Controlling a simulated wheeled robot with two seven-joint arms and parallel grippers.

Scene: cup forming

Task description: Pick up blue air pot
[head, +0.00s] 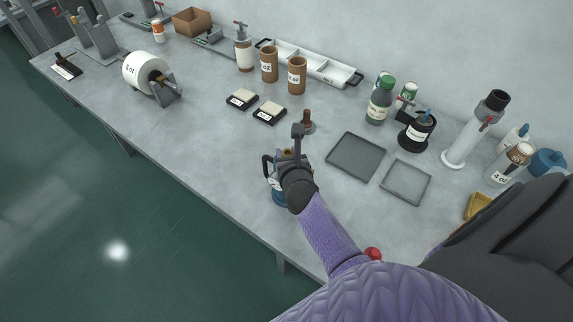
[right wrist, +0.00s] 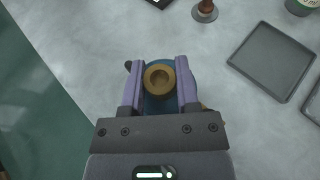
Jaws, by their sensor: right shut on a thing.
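The blue air pot (head: 279,198) stands at the front edge of the grey table, mostly hidden behind my right gripper (head: 291,160) and forearm in the head view. Its dark handle shows at its left side. In the right wrist view, its brass-coloured round top (right wrist: 160,80) and blue body sit between the two purple-grey fingers of my right gripper (right wrist: 160,92), which is shut on it. I cannot tell whether the pot is lifted off the table. My left gripper is not in view.
Two grey trays (head: 356,156) (head: 405,182) lie right of the pot. A small brown-handled tamper (head: 307,122) stands behind it. Bottles, a black pot (head: 416,133) and a white cylinder (head: 462,140) crowd the right back. The table left of the pot is clear.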

